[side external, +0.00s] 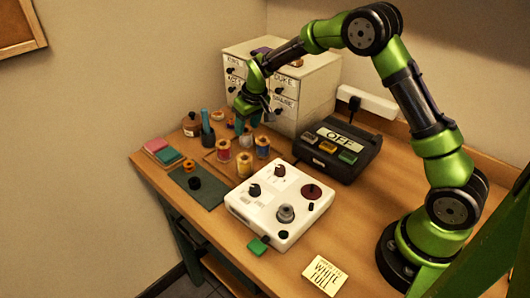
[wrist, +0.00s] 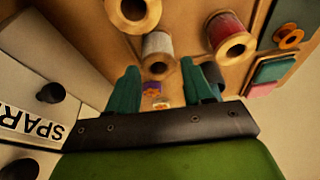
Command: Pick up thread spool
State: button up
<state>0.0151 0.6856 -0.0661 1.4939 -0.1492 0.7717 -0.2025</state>
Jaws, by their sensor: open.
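Several thread spools stand on the wooden table near its far left part. In the side view they include a red spool (side external: 223,150), a yellow spool (side external: 244,164) and a blue-and-orange spool (side external: 262,147). My gripper (side external: 246,124) is open, pointing down just behind this group. In the wrist view my gripper (wrist: 161,68) has its two teal fingers apart. A grey-white spool (wrist: 158,47) shows just past the fingertips, roughly in line with the gap. A red spool (wrist: 230,38) is to its right. Contact with any spool cannot be told.
A white drawer cabinet (side external: 315,88) stands close behind my gripper. A black button box (side external: 335,152) and a white panel with knobs (side external: 265,218) lie to the right and front. A dark cup (side external: 208,137), a brown bottle (side external: 191,125) and coloured pads (side external: 160,147) are to the left.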

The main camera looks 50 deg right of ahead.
aim_at(245, 134)
jog(key=x, duration=0.5)
jog(key=shift+w+d+f, duration=0.1)
jog(key=shift+w+d, duration=0.05)
jog(key=c, duration=0.7)
